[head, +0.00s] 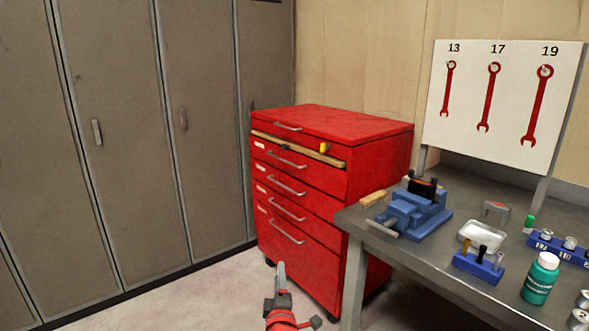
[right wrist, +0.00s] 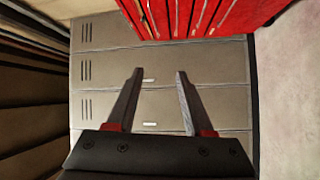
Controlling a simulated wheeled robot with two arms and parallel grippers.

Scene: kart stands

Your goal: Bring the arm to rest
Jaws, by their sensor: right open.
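My right gripper (head: 281,272) shows at the bottom middle of the head view, in front of the red tool cabinet and left of the workbench. In the right wrist view its two fingers (right wrist: 158,82) are spread apart with nothing between them. Lockers show beyond the fingers there, and the red cabinet (right wrist: 190,18) is at the top. My left gripper is not in view.
The red cabinet (head: 372,127) has its top drawer a little open. Grey lockers (head: 140,130) line the left wall. The workbench (head: 400,262) at right carries a blue vise (head: 412,215), a white tray (head: 482,236) and a green bottle (head: 540,279). A wrench board (head: 510,110) stands behind. Floor at lower left is clear.

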